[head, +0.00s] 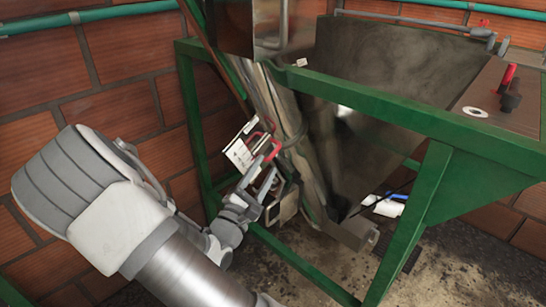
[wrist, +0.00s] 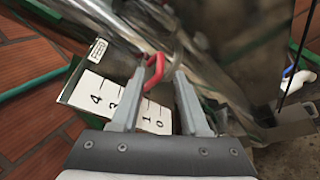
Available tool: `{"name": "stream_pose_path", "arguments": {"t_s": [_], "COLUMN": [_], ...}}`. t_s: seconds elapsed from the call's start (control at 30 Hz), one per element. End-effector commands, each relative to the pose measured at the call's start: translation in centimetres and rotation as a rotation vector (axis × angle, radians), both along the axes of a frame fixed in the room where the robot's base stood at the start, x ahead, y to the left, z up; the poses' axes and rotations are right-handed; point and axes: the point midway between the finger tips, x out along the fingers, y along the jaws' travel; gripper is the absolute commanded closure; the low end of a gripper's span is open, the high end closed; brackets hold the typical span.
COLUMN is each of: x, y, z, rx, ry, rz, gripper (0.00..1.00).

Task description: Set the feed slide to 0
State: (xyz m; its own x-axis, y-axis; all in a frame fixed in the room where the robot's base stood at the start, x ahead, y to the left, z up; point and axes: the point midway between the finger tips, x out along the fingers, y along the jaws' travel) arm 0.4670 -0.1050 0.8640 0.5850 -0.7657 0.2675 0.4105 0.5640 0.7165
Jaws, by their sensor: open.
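The feed slide's red handle (head: 270,149) is at the slanted metal tube inside the green frame. In the wrist view the red handle (wrist: 154,72) lies between the tips of my open gripper (wrist: 160,76), nearer the left finger. I cannot tell whether a finger touches it. A white scale plate (head: 239,154) is beside the handle. In the wrist view the scale plate (wrist: 92,92) reads 4 at upper left down to 1 and 0 at lower right. My left finger covers part of it, so the slide's setting is unclear. In the head view my gripper (head: 264,172) reaches the handle from below.
A green frame (head: 428,185) surrounds the slanted metal tube (head: 283,105) and a large grey hopper (head: 390,75). A brick wall (head: 115,77) stands behind. A blue and white object (head: 388,205) lies below.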

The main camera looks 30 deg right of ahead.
Motion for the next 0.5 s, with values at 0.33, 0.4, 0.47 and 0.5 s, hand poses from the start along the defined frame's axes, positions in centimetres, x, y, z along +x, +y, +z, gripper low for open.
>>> {"name": "stream_pose_path", "arguments": {"t_s": [0.33,0.4,0.47,0.5], "x": [3.0,3.2,3.3,3.3], "y": [-4.0,-4.2,-4.4,-4.4], "z": [1.3,1.4,1.5,1.5], "rx": [0.001,0.001,0.001,0.001], "ry": [0.000,0.000,0.000,0.000], "rz": [-0.002,-0.001,-0.001,-0.001], "gripper": [0.55,0.55,0.55,0.55]}}
